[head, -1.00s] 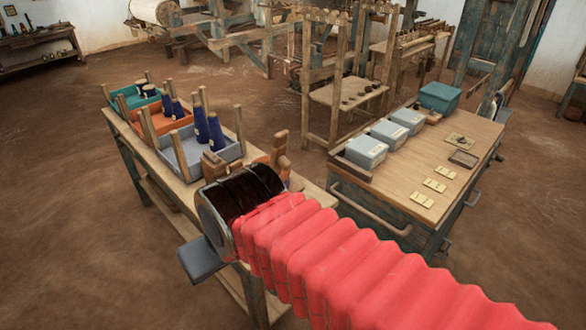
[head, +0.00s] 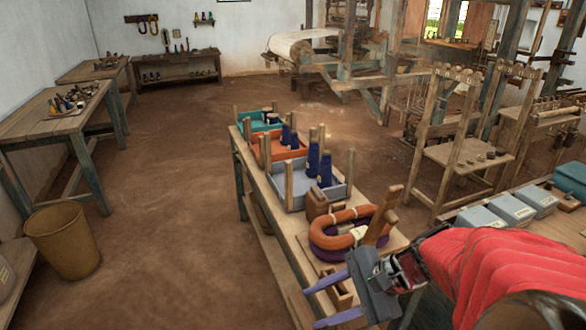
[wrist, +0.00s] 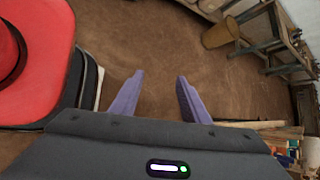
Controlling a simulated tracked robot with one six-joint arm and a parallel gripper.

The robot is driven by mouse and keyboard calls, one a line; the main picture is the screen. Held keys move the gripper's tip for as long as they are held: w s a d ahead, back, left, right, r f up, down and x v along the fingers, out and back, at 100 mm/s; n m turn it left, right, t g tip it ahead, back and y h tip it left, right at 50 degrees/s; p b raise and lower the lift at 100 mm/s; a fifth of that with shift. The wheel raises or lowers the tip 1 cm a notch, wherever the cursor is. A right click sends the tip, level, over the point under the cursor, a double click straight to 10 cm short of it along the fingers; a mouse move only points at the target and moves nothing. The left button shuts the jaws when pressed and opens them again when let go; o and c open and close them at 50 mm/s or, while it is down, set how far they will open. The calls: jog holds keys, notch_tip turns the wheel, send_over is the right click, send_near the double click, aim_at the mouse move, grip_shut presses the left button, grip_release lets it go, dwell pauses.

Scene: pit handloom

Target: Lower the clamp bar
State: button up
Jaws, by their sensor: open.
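A slanted upright wooden piece (head: 384,214) stands at the near end of the narrow bench, beside an orange ring-shaped hank (head: 342,217) and a purple one (head: 323,238) under it. It may be the clamp bar; I cannot tell for sure. My gripper (head: 312,308) is at the lower right of the head view, in front of the bench's near end. Its two purple fingers point left, apart and empty. In the wrist view my gripper (wrist: 160,76) has only brown floor between its fingers. My red-sleeved arm hides part of the area to the right.
The narrow bench (head: 262,208) carries teal (head: 245,122), orange (head: 262,148) and grey (head: 282,200) trays with dark blue cones. A table with grey boxes (head: 510,208) stands right. A bin (head: 62,240) and worktable (head: 50,125) stand left. Floor between is clear.

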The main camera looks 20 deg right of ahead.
jog(key=w+d+m+t+y, duration=0.1)
jog(key=w+d+m+t, duration=0.1)
jog(key=d+m+t, duration=0.3)
jog(key=m+t+h, duration=0.8)
jog(key=m, duration=0.7)
send_near(396, 223)
jog(key=s, duration=0.5)
jog(key=shift+s+d, duration=0.15)
jog(key=shift+w+a, duration=0.15)
jog(key=shift+w, duration=2.15)
jog(key=shift+w+a, duration=0.15)
jog(key=shift+w, duration=2.2)
jog(key=shift+w+a, duration=0.2)
jog(key=shift+w, duration=2.1)
jog(key=shift+f, duration=0.1)
jog(key=shift+c, duration=0.5)
